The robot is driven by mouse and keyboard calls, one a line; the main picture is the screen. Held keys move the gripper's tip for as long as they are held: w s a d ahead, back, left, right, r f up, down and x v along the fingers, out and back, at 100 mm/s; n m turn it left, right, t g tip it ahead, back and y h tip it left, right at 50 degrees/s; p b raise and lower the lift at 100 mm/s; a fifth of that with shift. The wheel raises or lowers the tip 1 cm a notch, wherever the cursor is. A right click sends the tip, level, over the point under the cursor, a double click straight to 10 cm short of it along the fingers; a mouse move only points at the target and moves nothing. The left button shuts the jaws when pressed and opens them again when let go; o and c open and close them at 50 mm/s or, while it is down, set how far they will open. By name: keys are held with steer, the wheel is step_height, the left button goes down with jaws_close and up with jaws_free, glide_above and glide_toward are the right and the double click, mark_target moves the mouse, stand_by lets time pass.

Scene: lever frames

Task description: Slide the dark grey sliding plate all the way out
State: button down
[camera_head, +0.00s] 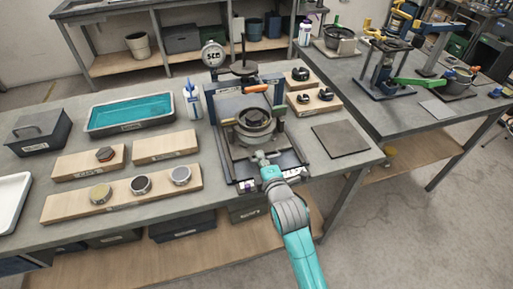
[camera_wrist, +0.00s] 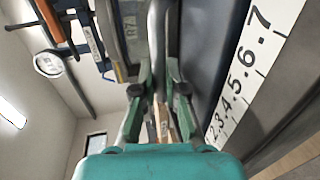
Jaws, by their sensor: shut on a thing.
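The press-like lever frame (camera_head: 212,105) stands on the grey bench, with a round dial on top. The dark grey sliding plate (camera_head: 243,160) lies low at its front, below a round metal pot (camera_head: 255,122). My gripper (camera_head: 264,158) is at the front of the frame, its arm reaching in from below. In the wrist view, my gripper's fingers (camera_wrist: 160,75) are closed on a narrow grey part that seems to belong to the plate; the contact is partly hidden. A white number scale (camera_wrist: 245,75) runs along the right of the wrist view.
A bottle (camera_head: 193,100) and a teal tray (camera_head: 130,112) stand left of the frame. Wooden boards with small discs (camera_head: 125,195) lie further left. A flat dark mat (camera_head: 341,138) lies to the right. The bench's front edge is just before the frame.

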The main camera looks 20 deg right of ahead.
steer(key=v, duration=0.3)
steer(key=f+v, duration=0.1)
steer(key=v, duration=0.1)
steer(key=shift+s+f, duration=0.1)
steer(key=shift+s, duration=0.45)
steer(key=c, duration=1.5)
jaws_free()
steer(key=shift+s, duration=0.1)
steer(key=v, duration=1.2)
